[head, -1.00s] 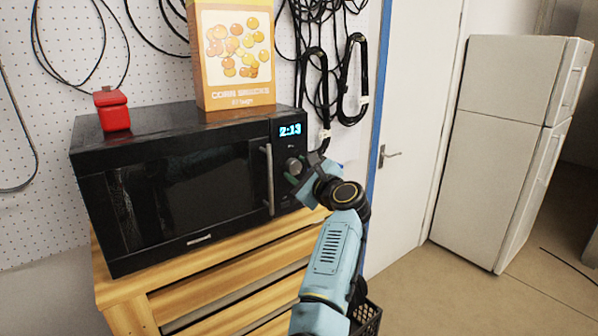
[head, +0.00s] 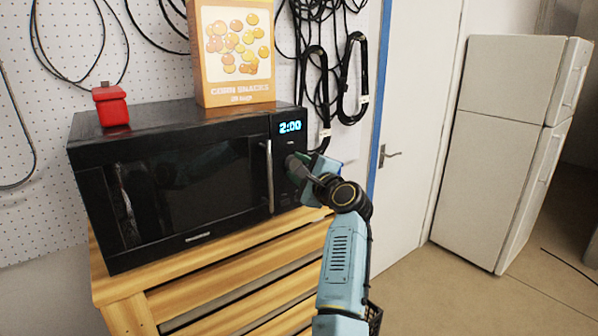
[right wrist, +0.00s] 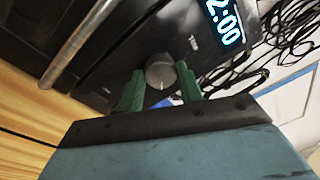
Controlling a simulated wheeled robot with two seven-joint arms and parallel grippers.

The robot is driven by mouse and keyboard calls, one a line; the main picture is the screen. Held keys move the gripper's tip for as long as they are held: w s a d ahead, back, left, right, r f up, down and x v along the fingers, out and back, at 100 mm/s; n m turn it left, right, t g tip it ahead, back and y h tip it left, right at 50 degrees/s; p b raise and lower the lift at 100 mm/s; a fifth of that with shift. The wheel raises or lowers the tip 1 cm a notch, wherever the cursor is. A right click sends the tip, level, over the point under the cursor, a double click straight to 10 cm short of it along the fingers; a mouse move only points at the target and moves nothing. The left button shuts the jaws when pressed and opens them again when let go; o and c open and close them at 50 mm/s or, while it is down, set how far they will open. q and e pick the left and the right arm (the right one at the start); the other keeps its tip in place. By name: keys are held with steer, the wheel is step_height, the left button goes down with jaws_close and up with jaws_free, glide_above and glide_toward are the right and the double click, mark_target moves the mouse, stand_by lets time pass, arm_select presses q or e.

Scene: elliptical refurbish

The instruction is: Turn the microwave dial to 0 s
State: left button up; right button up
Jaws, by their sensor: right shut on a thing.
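The black microwave (head: 190,180) stands on a wooden slatted unit, its door shut. Its blue display (head: 290,127) reads 2:00, and part of that reading shows in the right wrist view (right wrist: 226,22). The round grey dial (right wrist: 161,72) sits on the control panel below the display, with a light pointer mark on its face. My right gripper (right wrist: 161,90) has its green fingers on either side of the dial and is shut on it. In the head view the right gripper (head: 300,165) largely hides the dial. My left gripper is not in view.
A snack box (head: 236,55) and a small red object (head: 111,106) stand on top of the microwave. The metal door handle (head: 269,175) is just left of the gripper. Black cables (head: 318,80) hang behind. A white fridge (head: 500,150) stands at the right.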

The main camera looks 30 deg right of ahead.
steer(key=n+b, duration=0.1)
steer(key=n, duration=0.3)
steer(key=shift+f, duration=0.2)
steer(key=n+b, duration=0.1)
steer(key=n, duration=0.3)
steer(key=shift+f+y+b, duration=0.1)
steer(key=shift+y+b, duration=0.2)
steer(key=n+b, duration=0.1)
steer(key=n, duration=0.3)
steer(key=shift+d+t, duration=0.15)
steer(key=shift+t, duration=0.15)
steer(key=n+y+b, duration=0.1)
steer(key=n, duration=0.6)
steer(key=shift+d+b, duration=0.1)
steer(key=shift+b, duration=0.2)
steer(key=n, duration=0.2)
steer(key=shift+n+y, duration=0.3)
steer(key=shift+n, duration=0.1)
steer(key=n+p, duration=0.1)
steer(key=n, duration=0.4)
steer(key=shift+d+y, duration=0.1)
steer(key=shift+y, duration=0.3)
steer(key=shift+n, duration=0.3)
